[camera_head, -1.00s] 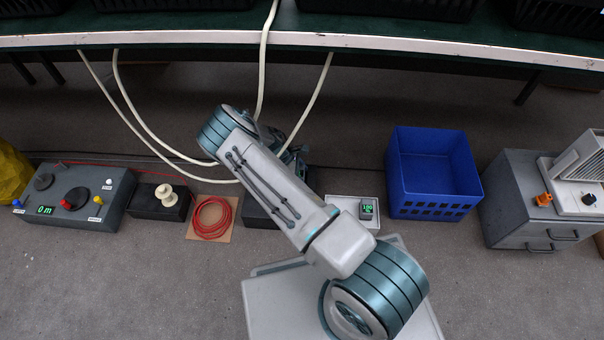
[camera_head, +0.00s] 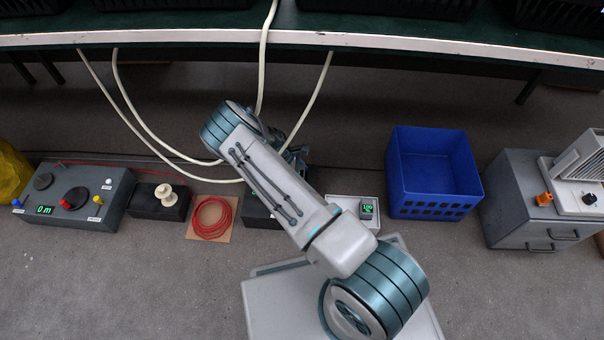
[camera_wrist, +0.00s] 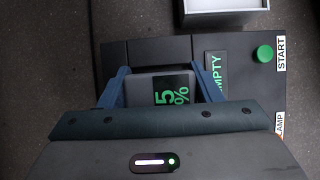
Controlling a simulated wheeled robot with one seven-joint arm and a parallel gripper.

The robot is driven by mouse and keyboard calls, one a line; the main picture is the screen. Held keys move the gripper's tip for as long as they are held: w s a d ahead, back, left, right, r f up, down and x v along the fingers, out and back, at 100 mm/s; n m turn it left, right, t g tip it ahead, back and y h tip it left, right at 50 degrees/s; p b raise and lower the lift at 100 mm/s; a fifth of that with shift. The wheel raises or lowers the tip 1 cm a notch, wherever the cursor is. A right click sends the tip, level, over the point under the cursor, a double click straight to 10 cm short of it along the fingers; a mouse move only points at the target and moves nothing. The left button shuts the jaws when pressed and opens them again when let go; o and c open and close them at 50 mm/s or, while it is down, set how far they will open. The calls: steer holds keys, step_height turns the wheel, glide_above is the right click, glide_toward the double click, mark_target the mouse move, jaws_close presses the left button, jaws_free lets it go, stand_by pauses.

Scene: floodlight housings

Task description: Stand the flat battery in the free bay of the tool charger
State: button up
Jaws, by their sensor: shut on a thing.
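In the wrist view my gripper (camera_wrist: 163,82) has its two blue fingers on either side of a dark grey battery (camera_wrist: 158,87) and is shut on it. The battery's top face shows green figures ending in "5%". It is over or in the dark tool charger (camera_wrist: 140,50); how deep it sits cannot be told. The charger bears a green "EMPTY" display, partly covered by a finger, and a green START button (camera_wrist: 264,53). In the head view the charger (camera_head: 257,212) is mostly behind my arm, and my gripper and the battery are hidden.
A light tray with a small display unit (camera_head: 367,208) stands right of the charger, then a blue crate (camera_head: 433,200) and a grey drawer cabinet (camera_head: 510,205). Left are a red cable coil (camera_head: 211,217), a black box with a cream spool (camera_head: 166,195) and a control box (camera_head: 100,215). Cables hang behind.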

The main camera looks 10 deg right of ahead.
steer(key=shift+f+b, duration=0.35)
steer(key=shift+f, duration=0.2)
steer(key=o, duration=1.2)
steer(key=shift+o, duration=0.2)
steer(key=shift+r+p, duration=2.5)
steer(key=shift+r, duration=1.05)
steer(key=shift+s, duration=0.1)
